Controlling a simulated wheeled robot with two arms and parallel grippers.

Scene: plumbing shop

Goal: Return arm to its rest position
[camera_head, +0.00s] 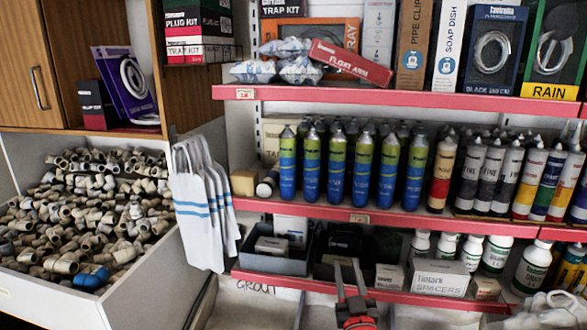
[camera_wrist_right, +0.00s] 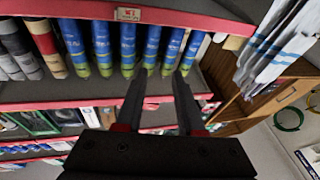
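My right gripper (camera_head: 348,268) shows at the bottom centre of the head view, in front of the lowest red shelf edge. Its two fingers point up and stand apart with nothing between them. The right wrist view also shows the two dark fingers (camera_wrist_right: 160,76) spread and empty, with shelf edges and blue cans beyond them. The right gripper holds nothing. My left gripper and arm are not seen in either view.
Red-edged shelves (camera_head: 360,215) hold blue-green cans (camera_head: 335,165), sealant tubes (camera_head: 490,180) and boxes. Grey trays (camera_head: 270,258) and a spacers box (camera_head: 440,278) sit lower down. White gloves (camera_head: 550,312) lie bottom right.

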